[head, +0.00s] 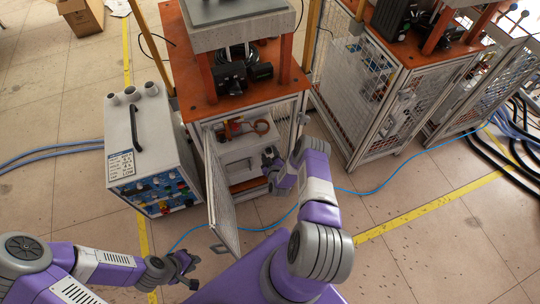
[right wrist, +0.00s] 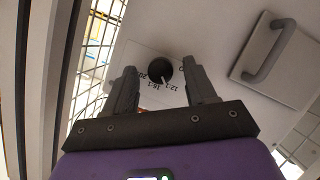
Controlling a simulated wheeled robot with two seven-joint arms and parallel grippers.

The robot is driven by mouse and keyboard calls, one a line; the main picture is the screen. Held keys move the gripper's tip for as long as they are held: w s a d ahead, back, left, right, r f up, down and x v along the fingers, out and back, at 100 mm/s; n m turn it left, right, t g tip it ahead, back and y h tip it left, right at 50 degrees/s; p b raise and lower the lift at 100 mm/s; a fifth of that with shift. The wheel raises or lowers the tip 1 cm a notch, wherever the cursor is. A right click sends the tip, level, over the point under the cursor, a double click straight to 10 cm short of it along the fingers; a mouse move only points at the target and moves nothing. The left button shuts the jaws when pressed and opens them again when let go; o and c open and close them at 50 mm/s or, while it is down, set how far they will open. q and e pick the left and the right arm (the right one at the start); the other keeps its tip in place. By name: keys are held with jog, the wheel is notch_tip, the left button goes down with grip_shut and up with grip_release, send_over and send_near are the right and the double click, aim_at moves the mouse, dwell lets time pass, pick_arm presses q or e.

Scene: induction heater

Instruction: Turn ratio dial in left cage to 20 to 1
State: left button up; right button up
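The left cage (head: 297,103) stands under the orange-topped bench with its mesh door (head: 219,195) swung open. My right gripper (head: 270,160) reaches into its opening. In the right wrist view the ratio dial (right wrist: 160,69) is a round black knob with a pale pointer, on a white panel. Printed labels around it include 20, 16:1 and 12:1; the pointer aims down toward the labels, exact setting unclear. The right gripper (right wrist: 161,85) is open, one finger on each side of the dial, contact not visible. My left gripper (head: 184,268) is empty and appears open, low at left.
A grey control unit (head: 148,125) stands left of the cage. Another mesh cage (head: 385,110) stands to the right. A blue cable (head: 395,172) crosses the floor. The open door lies between my two grippers.

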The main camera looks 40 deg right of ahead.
grip_shut()
jog(key=m+y, duration=0.2)
jog(key=m, duration=0.1)
jog(key=shift+s+d, duration=0.1)
jog(key=shift+d, duration=0.1)
jog(key=m+t+y, duration=0.1)
jog(key=m+y, duration=0.1)
jog(key=m, duration=0.1)
jog(key=shift+d+f+m, duration=0.1)
jog(key=shift+d+m, duration=0.05)
jog(key=shift+m, duration=0.15)
jog(key=m+t+y, duration=0.1)
jog(key=m, duration=0.2)
jog(key=shift+s+d+f+y, duration=0.1)
jog(key=shift+y, duration=0.2)
jog(key=shift+f+m+t+y, duration=0.1)
jog(key=shift+m+t+y, duration=0.65)
jog(key=shift+m, duration=0.85)
